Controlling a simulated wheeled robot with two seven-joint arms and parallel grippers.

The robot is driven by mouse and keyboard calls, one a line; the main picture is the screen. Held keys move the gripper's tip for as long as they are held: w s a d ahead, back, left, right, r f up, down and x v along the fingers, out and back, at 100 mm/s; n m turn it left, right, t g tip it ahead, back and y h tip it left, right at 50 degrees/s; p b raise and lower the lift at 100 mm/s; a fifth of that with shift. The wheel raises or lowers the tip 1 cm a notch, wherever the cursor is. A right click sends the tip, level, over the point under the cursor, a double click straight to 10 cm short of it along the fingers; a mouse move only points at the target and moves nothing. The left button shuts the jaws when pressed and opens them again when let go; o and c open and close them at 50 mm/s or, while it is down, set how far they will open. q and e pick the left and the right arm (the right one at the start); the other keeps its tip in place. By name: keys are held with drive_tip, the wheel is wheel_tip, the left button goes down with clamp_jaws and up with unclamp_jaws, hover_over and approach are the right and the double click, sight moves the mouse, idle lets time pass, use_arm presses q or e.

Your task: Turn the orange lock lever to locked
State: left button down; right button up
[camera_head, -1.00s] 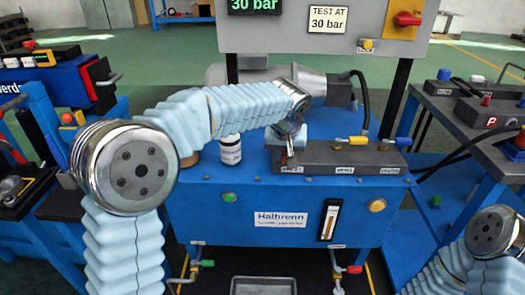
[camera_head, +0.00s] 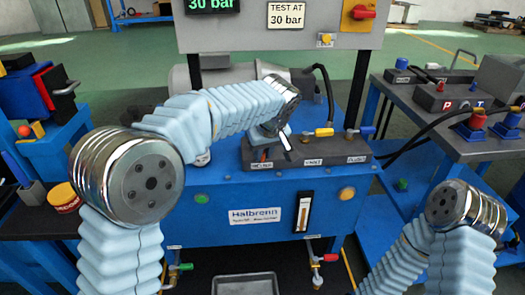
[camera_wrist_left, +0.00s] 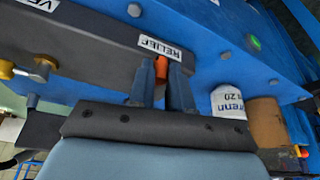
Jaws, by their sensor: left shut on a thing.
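The orange lock lever (camera_wrist_left: 161,64) shows as a small orange piece between my left fingers in the left wrist view, next to the RELIEF label. In the head view only a bit of the orange lever (camera_head: 263,155) shows at the left end of the dark valve block (camera_head: 316,151). My left gripper (camera_wrist_left: 160,78) is shut on the orange lever, one dark finger on each side. In the head view the arm and wrist cover most of my left gripper (camera_head: 270,148). The lever's exact angle is hidden. My right arm shows at lower right, but its gripper is out of view.
A yellow-handled valve (camera_head: 322,132) and a blue-handled valve (camera_head: 360,131) stand further right on the block. The blue bench (camera_head: 270,192) carries the block. A side table (camera_head: 462,140) with hoses stands right.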

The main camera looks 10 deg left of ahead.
use_arm(q)
drive_tip(key=c, duration=1.1)
unclamp_jaws()
drive_tip(key=shift+o, duration=0.2)
drive_tip(key=shift+d, duration=0.1)
drive_tip(key=p+v, duration=0.1)
drive_tip(key=v, duration=1.2)
drive_tip(key=shift+r, duration=0.3)
drive_tip(key=shift+s+d, duration=0.1)
drive_tip(key=shift+s, duration=0.1)
